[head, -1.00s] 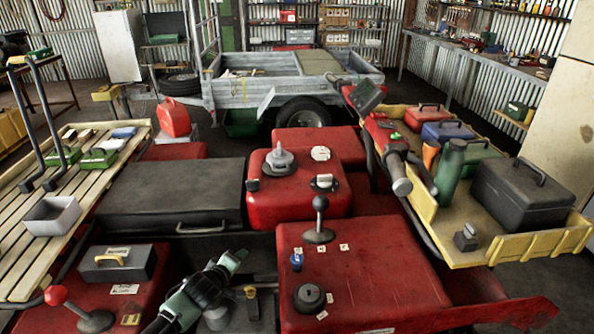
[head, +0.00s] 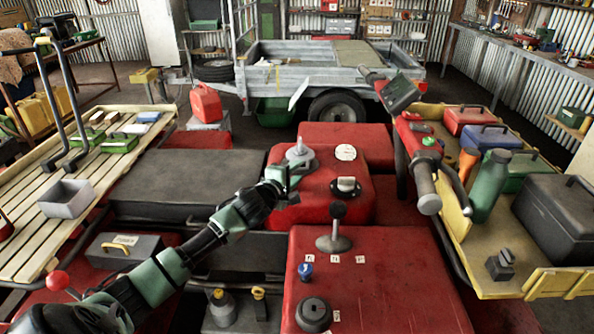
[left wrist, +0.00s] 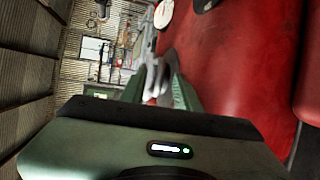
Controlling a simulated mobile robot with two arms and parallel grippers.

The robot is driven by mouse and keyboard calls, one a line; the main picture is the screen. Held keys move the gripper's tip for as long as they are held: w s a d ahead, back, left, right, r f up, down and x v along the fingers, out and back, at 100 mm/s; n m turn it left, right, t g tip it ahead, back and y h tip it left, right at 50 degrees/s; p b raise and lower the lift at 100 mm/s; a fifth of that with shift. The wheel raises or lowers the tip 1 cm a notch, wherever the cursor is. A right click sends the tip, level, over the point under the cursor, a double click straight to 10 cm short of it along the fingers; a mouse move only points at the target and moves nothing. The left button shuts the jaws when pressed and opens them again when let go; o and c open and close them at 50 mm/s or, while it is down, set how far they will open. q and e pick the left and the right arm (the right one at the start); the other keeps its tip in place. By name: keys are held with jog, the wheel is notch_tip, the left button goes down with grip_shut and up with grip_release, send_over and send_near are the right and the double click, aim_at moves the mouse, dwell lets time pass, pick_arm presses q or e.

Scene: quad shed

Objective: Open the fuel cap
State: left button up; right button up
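A grey cap with a raised knob (head: 300,154), seemingly the fuel cap, sits on the left top of a red tank (head: 318,207). My left gripper (head: 284,177) reaches in from the left, at the near-left side of this cap and partly over its edge. In the left wrist view the two green fingers (left wrist: 159,90) are spread, with a grey, blurred part of the cap (left wrist: 153,78) between or just beyond them. I cannot tell whether they touch it. My right gripper is not in view.
On the same tank are a white round cap (head: 345,152) and a dark-and-white fitting (head: 346,187). A handlebar with a grey grip (head: 427,190) rises at the right. A flat black seat (head: 195,180) lies left of the tank.

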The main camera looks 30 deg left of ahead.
pick_arm(q)
jog(key=shift+w+a+f, duration=0.15)
jog(key=shift+w+f, duration=0.05)
jog(key=shift+w, duration=0.4)
jog(key=shift+s+r, duration=0.1)
jog(key=shift+c, duration=0.6)
grip_shut()
